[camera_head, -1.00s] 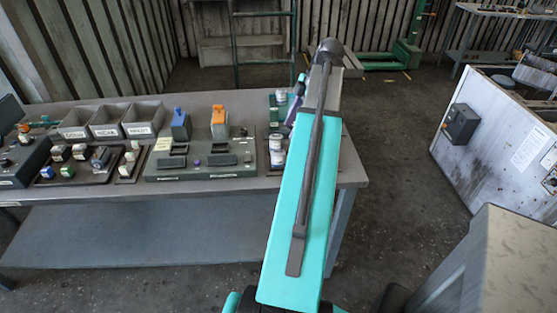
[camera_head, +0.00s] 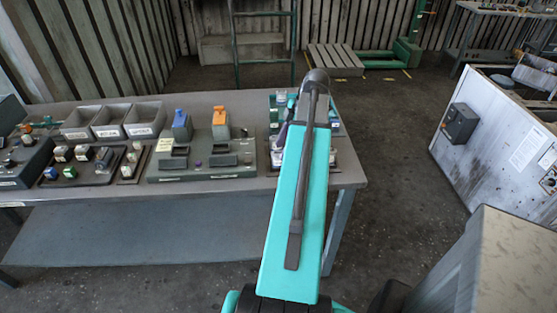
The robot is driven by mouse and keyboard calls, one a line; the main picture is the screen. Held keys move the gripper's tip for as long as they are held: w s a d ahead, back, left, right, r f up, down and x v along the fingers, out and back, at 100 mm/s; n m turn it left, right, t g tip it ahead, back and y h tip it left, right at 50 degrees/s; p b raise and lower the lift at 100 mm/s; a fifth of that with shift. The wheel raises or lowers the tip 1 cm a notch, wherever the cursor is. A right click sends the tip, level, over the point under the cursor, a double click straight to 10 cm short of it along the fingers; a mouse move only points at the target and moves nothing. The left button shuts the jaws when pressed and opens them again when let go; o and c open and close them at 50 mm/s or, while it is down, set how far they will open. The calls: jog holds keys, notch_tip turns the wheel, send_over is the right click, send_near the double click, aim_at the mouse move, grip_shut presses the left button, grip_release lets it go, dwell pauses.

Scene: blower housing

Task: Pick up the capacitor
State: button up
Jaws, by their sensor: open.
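I cannot tell for sure which part is the capacitor. Small whitish can-shaped parts, one of them a pale can (camera_head: 281,97), stand on a dark green tray (camera_head: 273,118) at the right end of the table. They are small, and my arm partly covers that tray. My teal arm rises from the bottom middle of the view and reaches over the table's right end. A little of my wrist shows at the left of the arm, over the tray. The jaws of my gripper are hidden behind the arm.
The grey table (camera_head: 231,188) carries a green fixture (camera_head: 215,175) with a blue part (camera_head: 181,125) and an orange part (camera_head: 220,121). Several labelled grey bins (camera_head: 144,117) stand at the left back. A stained white cabinet (camera_head: 480,145) stands at the right, with bare floor between.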

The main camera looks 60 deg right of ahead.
aim_at(278, 156)
dwell(0.4)
jog(key=shift+p+x, duration=0.85)
jog(key=shift+x, duration=0.45)
jog(key=shift+d+p+x, duration=0.1)
jog(key=shift+p+x, duration=0.1)
jog(key=shift+x, duration=0.5)
jog(key=shift+d+p+x, duration=0.15)
jog(key=shift+x, duration=0.5)
jog(key=shift+w, duration=0.1)
jog(key=c, duration=1)
jog(key=shift+o, duration=0.2)
jog(key=shift+r, duration=0.15)
jog(key=shift+r+b, duration=1.5)
jog(key=shift+r, duration=3.35)
